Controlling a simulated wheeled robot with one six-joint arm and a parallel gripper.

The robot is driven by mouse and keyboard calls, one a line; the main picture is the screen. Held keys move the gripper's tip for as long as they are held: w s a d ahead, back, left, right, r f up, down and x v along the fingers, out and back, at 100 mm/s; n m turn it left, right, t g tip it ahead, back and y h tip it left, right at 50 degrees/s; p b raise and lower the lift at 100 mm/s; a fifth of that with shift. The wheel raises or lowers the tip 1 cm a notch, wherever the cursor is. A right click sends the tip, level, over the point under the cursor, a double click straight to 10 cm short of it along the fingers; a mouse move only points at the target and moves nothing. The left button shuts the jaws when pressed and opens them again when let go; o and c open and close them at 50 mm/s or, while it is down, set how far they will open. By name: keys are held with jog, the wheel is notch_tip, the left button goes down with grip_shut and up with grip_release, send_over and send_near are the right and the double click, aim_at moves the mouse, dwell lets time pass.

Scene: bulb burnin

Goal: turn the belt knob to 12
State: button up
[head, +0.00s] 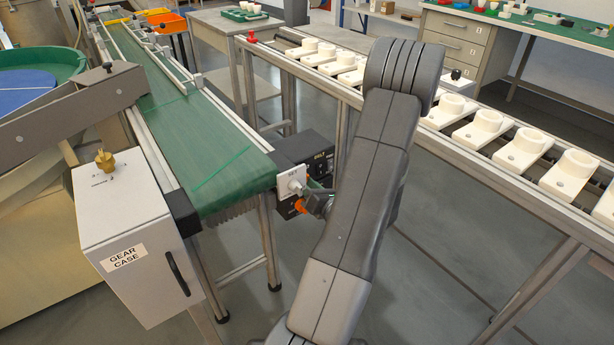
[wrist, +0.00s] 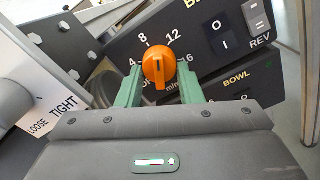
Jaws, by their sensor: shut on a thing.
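The belt knob (wrist: 158,62) is orange and sits on a black panel with a white scale reading 4, 8, 12 and 16. Its short dark mark appears to point up in the wrist view, between the 8 and the 12. My gripper (wrist: 160,75) is shut on the knob, with one green finger on each side of it. In the head view the orange knob (head: 300,206) shows at the end of my gripper (head: 312,204), low beside the belt's end. The fingers are too small there to make out.
A white LOOSE/TIGHT plate (wrist: 50,100) with a pale knob stands close on the left in the wrist view. A second black panel marked BOWL (wrist: 238,82) lies below right. The green conveyor (head: 215,150) is left of my arm; a rail of white holders (head: 480,130) is right.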

jog(key=shift+s+a+r+m+p, duration=0.1)
jog(key=shift+r+m+p, duration=0.05)
jog(key=shift+m+p, duration=2.65)
jog(key=shift+m, duration=0.4)
jog(key=o, duration=1)
